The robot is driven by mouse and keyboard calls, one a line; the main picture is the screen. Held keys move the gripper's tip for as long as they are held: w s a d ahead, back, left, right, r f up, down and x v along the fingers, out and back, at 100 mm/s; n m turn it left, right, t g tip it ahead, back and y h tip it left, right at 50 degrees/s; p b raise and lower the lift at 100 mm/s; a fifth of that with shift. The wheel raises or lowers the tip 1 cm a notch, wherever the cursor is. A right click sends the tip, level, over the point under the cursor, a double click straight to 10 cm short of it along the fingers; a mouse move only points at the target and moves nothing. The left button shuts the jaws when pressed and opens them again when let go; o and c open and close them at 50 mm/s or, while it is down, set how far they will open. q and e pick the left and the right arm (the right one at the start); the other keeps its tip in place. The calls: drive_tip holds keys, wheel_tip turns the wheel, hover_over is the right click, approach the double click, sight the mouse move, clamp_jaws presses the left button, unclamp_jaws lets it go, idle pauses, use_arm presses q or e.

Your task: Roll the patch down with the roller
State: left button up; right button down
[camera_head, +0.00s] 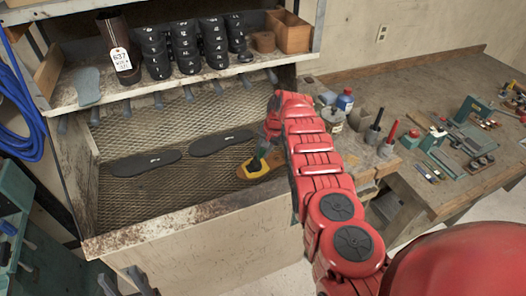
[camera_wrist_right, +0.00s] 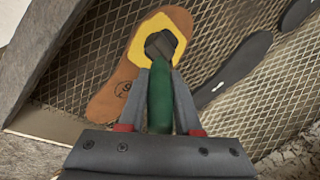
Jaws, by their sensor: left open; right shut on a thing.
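A yellow patch (camera_wrist_right: 147,40) lies on a tan brown sole (camera_wrist_right: 112,95) on the mesh surface. In the head view the patch (camera_head: 250,170) is near the right end of the mesh bench. My right gripper (camera_wrist_right: 159,98) is shut on the green handle of the roller (camera_wrist_right: 160,100). The roller's dark head is over the patch; I cannot tell whether it presses on it. In the head view my right gripper (camera_head: 268,135) is above the patch and its arm hides part of the bench. My left gripper (camera_head: 125,284) shows only its dark fingers at the bottom edge, apart and empty.
Two black soles (camera_head: 183,151) lie on the mesh left of the patch. A shelf (camera_head: 195,77) with black cups and a tagged brown cylinder (camera_head: 113,40) overhangs the back. Bottles (camera_head: 344,100) and tools stand on the wooden workbench (camera_head: 430,85) at right.

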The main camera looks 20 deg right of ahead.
drive_tip(key=shift+w+f+b, duration=0.2)
drive_tip(key=shift+w+b, duration=0.25)
drive_tip(key=shift+b, duration=3.2)
drive_tip(key=shift+r, duration=0.1)
drive_tip(key=shift+w, duration=0.1)
drive_tip(key=shift+r+p, duration=0.15)
drive_tip(key=shift+p, duration=1.05)
drive_tip(key=shift+s+p, duration=0.55)
drive_tip(key=shift+p, duration=1.1)
drive_tip(key=shift+s+f, duration=0.1)
drive_tip(key=shift+f, duration=0.15)
